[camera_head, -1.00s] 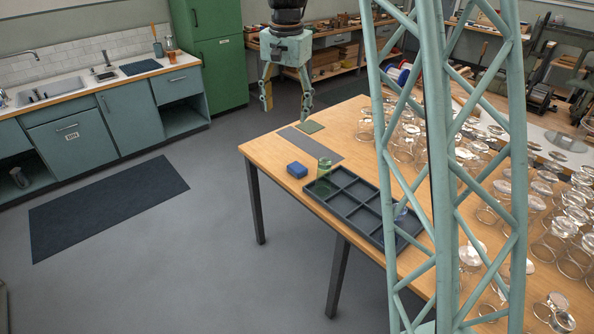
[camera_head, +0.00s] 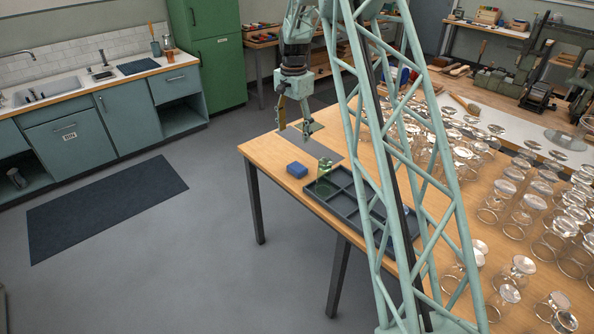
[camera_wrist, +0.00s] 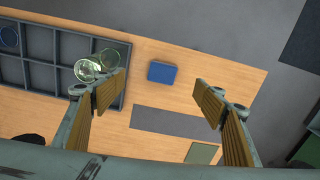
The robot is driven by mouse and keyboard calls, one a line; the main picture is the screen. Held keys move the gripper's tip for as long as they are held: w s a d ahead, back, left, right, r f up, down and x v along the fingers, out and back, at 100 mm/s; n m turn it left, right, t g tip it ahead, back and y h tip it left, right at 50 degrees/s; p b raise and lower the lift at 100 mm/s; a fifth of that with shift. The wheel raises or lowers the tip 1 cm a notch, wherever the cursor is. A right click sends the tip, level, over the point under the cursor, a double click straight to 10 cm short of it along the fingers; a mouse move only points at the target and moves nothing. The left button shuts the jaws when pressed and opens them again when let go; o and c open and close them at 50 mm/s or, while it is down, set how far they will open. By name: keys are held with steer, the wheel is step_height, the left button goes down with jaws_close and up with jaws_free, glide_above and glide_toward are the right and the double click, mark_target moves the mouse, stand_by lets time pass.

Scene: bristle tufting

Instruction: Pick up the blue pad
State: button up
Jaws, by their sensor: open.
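The blue pad (camera_head: 297,170) is a small block lying on the wooden table near its left edge, left of the compartment tray. In the wrist view the blue pad (camera_wrist: 162,73) lies beyond the fingertips, between the two fingers' lines. My gripper (camera_head: 294,133) is open and empty, above the table over the grey strip, farther back than the pad. In the wrist view my gripper (camera_wrist: 162,88) shows its two brown-padded fingers spread wide, with nothing between them.
A grey strip (camera_wrist: 175,122) and a green square (camera_wrist: 201,153) lie flat on the table. Many clear glasses (camera_head: 520,205) crowd the right side.

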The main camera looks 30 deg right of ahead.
steer(key=w+d+f+m, duration=0.1)
steer(key=w+d+f, duration=0.1)
steer(key=f, duration=0.5)
steer(key=shift+w+d, duration=0.35)
steer(key=shift+d, duration=0.15)
glide_above(297, 167)
steer(key=shift+d+f+b, duration=0.1)
steer(key=shift+f+b, duration=0.25)
steer(key=shift+f, duration=3.9)
steer(key=shift+w+f+b, duration=0.1)
steer(key=shift+f+b, duration=0.25)
steer(key=shift+f, duration=2.25)
steer(key=c, duration=0.9)
